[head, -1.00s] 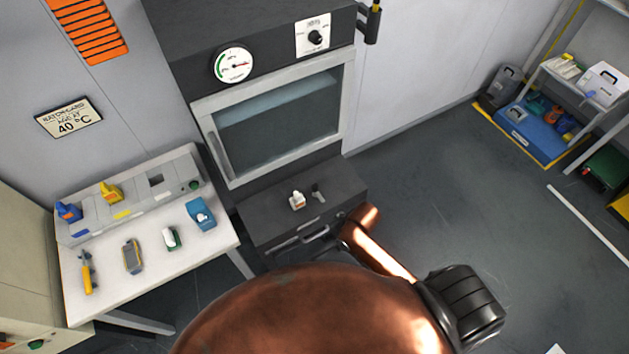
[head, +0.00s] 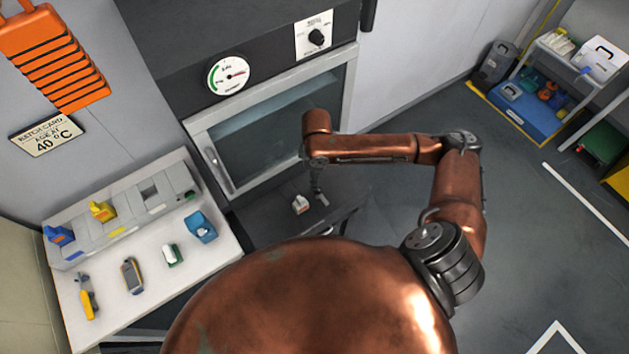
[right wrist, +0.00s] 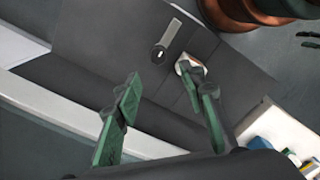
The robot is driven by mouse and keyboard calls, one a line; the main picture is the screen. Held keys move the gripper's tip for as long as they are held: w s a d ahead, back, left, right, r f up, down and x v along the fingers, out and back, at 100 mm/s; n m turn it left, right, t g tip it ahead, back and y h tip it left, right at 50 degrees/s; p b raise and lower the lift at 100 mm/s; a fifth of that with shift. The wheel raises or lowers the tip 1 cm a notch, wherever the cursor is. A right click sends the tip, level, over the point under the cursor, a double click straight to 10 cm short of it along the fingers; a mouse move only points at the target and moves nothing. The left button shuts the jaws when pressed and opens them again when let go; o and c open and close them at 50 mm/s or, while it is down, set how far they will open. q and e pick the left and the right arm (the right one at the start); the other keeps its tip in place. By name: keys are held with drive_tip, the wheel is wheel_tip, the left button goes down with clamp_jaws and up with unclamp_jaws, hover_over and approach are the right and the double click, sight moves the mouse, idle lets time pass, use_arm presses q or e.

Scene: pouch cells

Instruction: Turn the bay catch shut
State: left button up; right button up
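What looks like the bay catch, a small grey bar, lies on the dark ledge below the oven door; it shows in the head view (head: 323,200) and in the right wrist view (right wrist: 174,31), with a round dark pivot at one end. My right gripper (head: 318,186) points down over the ledge near it. In the right wrist view its green fingers (right wrist: 160,76) are apart with nothing gripped. The right finger overlaps a small white block (right wrist: 187,66); I cannot tell if they touch. My left gripper is out of view.
The oven's glass door (head: 270,130) is closed behind the ledge. A white table (head: 110,298) with small tools and a grey rack stands at the left. Shelves with a blue bin (head: 530,118) stand at the far right. The floor between is open.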

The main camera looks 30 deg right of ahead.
sight(322, 195)
drive_tip(key=shift+s+d+f, duration=0.1)
drive_tip(key=shift+d+f, duration=0.05)
drive_tip(key=shift+f, duration=0.3)
wheel_tip(322, 195, down, 6)
drive_tip(key=shift+s+d, duration=0.1)
drive_tip(key=shift+d, duration=0.05)
drive_tip(key=shift+f, duration=0.3)
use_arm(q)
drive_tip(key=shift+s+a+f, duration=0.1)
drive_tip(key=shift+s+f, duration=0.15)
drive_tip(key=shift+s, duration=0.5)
use_arm(e)
clamp_jaws()
